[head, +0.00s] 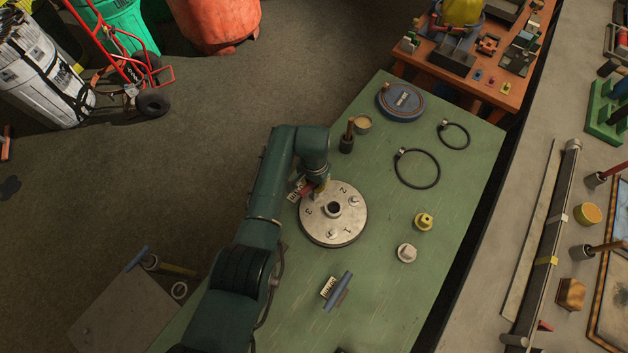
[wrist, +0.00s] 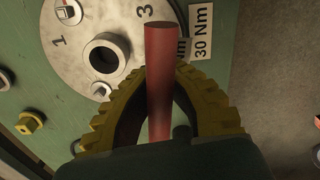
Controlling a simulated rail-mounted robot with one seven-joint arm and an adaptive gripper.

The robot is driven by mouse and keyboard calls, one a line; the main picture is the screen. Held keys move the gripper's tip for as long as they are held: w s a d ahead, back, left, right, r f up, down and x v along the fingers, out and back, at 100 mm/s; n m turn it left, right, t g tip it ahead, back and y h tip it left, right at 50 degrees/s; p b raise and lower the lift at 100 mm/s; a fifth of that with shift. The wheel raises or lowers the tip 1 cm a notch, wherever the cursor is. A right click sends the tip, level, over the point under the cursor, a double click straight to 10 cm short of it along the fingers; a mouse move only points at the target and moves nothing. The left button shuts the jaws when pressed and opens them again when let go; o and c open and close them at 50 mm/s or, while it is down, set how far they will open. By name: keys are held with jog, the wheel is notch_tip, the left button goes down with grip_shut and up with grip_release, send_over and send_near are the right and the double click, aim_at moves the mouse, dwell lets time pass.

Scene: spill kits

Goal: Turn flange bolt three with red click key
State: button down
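The round grey flange (head: 348,215) lies on the green bench, with a dark central hub and numbers 1, 2 and 3 on its face; the wrist view also shows it (wrist: 30,65). My gripper (wrist: 163,72) has its yellow fingers closed against both sides of the red click key's handle (wrist: 160,45). In the head view the red key (head: 305,187) is partly hidden by my wrist, at the flange's upper left edge. Its tag (wrist: 203,32) reads 30 Nm. Bolt three is hidden, so I cannot tell whether the key sits on it.
A blue-handled key (head: 341,292) with a tag lies on the green bench (head: 300,325). A yellow fitting (head: 424,221) and a pale one (head: 407,252) stand right of the flange. Black rings (head: 417,168) and a blue disc (head: 401,101) lie farther back.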

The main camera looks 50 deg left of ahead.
jog(key=shift+n, duration=2.5)
jog(key=shift+n, duration=0.5)
jog(key=shift+n+p, duration=0.3)
jog(key=shift+n, duration=0.3)
